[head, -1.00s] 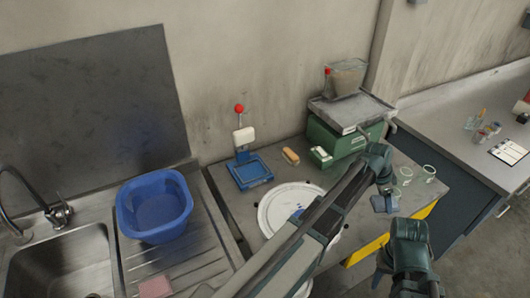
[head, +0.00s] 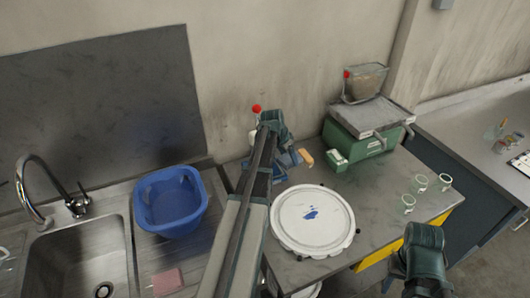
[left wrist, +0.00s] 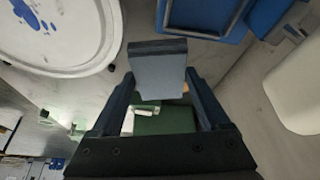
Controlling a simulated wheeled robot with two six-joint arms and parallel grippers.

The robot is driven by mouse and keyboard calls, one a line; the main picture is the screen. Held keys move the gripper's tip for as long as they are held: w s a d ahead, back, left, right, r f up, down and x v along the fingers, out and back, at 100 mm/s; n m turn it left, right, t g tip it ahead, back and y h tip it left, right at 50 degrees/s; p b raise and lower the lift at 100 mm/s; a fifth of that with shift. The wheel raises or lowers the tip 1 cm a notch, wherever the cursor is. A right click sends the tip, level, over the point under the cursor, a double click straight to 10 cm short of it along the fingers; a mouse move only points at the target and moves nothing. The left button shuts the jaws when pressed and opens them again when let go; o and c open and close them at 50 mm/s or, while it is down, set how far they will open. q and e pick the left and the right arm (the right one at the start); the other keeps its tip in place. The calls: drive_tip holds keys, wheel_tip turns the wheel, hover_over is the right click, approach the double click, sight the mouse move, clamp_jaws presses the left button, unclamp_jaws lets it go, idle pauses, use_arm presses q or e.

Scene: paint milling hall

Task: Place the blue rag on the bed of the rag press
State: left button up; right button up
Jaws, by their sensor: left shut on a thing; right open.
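My left gripper (head: 278,150) is over the rag press, shut on the blue rag (left wrist: 158,76), a flat grey-blue piece between its fingers (left wrist: 160,100) in the left wrist view. The rag press has a red knob (head: 256,108), a white pad (left wrist: 297,88) and a blue framed bed (left wrist: 205,14). In the left wrist view the bed lies just beyond the rag, at the top; the rag appears apart from it. In the head view my left wrist hides much of the press. My right gripper (head: 416,282) is open at the lower right, partly cut off.
A round white lid (head: 312,222) with blue smears lies in front of the press. A tan-handled item (head: 306,159) and a green machine (head: 362,142) are to the right. Several glass rings (head: 420,184) stand near the right edge. A blue basin (head: 170,203) is left.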

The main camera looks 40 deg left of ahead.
use_arm(q)
drive_tip(key=s+a+n, duration=0.1)
drive_tip(key=s+a, duration=0.3)
drive_tip(key=a, duration=0.4)
drive_tip(key=shift+r+n+y, duration=0.15)
drive_tip(key=shift+n+y, duration=0.15)
drive_tip(key=shift+s+a, duration=0.1)
wheel_tip(320, 180, down, 7)
drive_tip(key=b, duration=0.6)
drive_tip(key=shift+r+b, duration=0.1)
drive_tip(key=shift+b, duration=0.25)
drive_tip(key=o, duration=1.1)
drive_tip(key=shift+c, duration=0.2)
